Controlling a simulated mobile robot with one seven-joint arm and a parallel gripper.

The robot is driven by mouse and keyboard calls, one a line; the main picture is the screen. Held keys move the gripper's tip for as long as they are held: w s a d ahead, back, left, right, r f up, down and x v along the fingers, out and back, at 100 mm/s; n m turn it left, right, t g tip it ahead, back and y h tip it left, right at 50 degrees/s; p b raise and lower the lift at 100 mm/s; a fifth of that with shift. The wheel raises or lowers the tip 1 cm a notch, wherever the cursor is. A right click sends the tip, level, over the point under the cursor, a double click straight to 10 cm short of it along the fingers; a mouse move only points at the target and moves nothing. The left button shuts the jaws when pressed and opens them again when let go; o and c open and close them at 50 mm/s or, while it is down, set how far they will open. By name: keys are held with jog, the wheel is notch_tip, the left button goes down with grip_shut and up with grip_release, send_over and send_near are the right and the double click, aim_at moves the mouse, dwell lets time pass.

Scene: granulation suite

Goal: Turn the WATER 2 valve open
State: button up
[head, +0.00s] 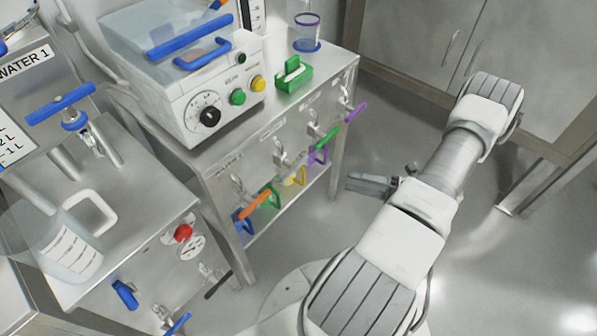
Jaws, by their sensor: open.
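No label reading WATER 2 is legible in the head view, so I cannot tell which valve it is. A sign reading WATER 1 (25,61) hangs at the upper left, with a blue-handled tap (62,104) below it. A row of small valves runs along the front of the steel bench (222,190), under labels too small to read. Their coloured parts include an orange lever (255,205), a green lever (328,138) and a purple lever (356,113). My gripper (352,183) is open and empty, right of the bench front and apart from the valves.
A white machine with a blue-handled lid (185,95) stands on the bench, near a green holder (294,75) and a purple-rimmed beaker (307,33). A clear jug (72,250) stands on the left unit, which carries a red knob (183,233) and gauge. Floor between bench and cabinets (430,40) is clear.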

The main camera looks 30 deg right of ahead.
aim_at(297, 169)
jog(key=shift+m, duration=0.3)
jog(key=b+x, duration=0.2)
jog(key=x, duration=1.5)
jog(key=shift+w+a, duration=0.1)
grip_shut()
